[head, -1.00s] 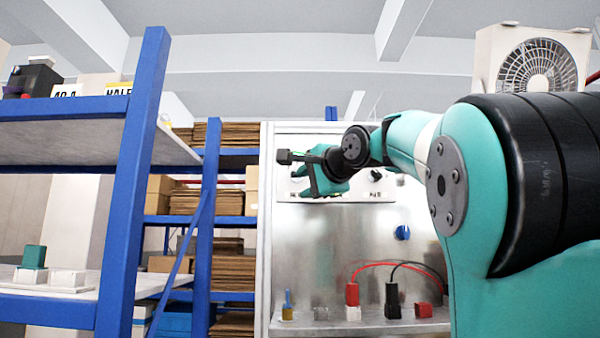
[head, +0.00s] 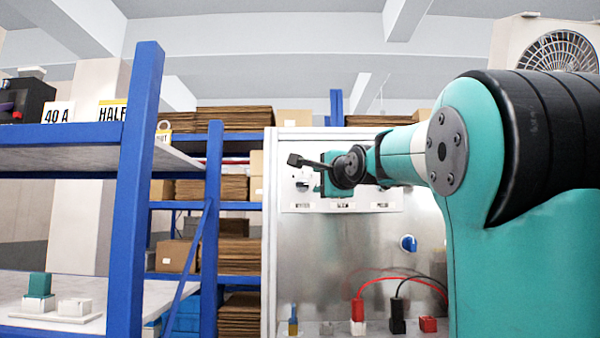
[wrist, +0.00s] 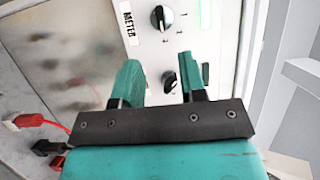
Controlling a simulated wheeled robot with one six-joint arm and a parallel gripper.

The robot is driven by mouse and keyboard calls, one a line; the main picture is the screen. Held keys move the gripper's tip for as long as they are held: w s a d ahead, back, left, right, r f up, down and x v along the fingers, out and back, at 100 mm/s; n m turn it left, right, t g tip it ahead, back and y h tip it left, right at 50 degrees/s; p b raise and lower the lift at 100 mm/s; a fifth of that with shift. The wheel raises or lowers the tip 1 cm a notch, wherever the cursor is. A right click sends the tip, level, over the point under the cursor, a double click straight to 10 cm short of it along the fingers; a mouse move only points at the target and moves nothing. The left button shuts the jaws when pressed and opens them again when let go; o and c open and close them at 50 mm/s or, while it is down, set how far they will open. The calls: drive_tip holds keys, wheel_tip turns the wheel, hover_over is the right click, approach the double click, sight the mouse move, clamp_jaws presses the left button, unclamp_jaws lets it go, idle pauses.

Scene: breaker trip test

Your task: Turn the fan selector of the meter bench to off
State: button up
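The meter bench (head: 345,260) shows in the head view as a metal-backed bench with a white control panel (head: 300,195), largely behind my arm. In the wrist view the panel carries a "METER" label, an upper black knob (wrist: 160,18) with a white pointer line, and a lower black knob (wrist: 169,81). I cannot read which knob is the fan selector. My gripper (wrist: 162,75) is open, its teal fingers pointing at the panel. The lower knob appears between the fingers, with gaps on both sides; I cannot tell the depth. In the head view my gripper (head: 327,184) is at the panel.
A blue knob (head: 408,243) sits lower on the bench back. Red plug (head: 357,312) and black plug (head: 398,316) with curved leads stand on its ledge. A blue-framed shelf (head: 140,200) is at left. A boxed fan (head: 550,45) is at upper right.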

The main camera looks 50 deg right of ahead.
sight(304, 184)
drive_tip(key=p+x, duration=0.4)
drive_tip(key=x, duration=0.6)
drive_tip(key=shift+w, duration=0.1)
drive_tip(key=shift+c, duration=0.2)
clamp_jaws()
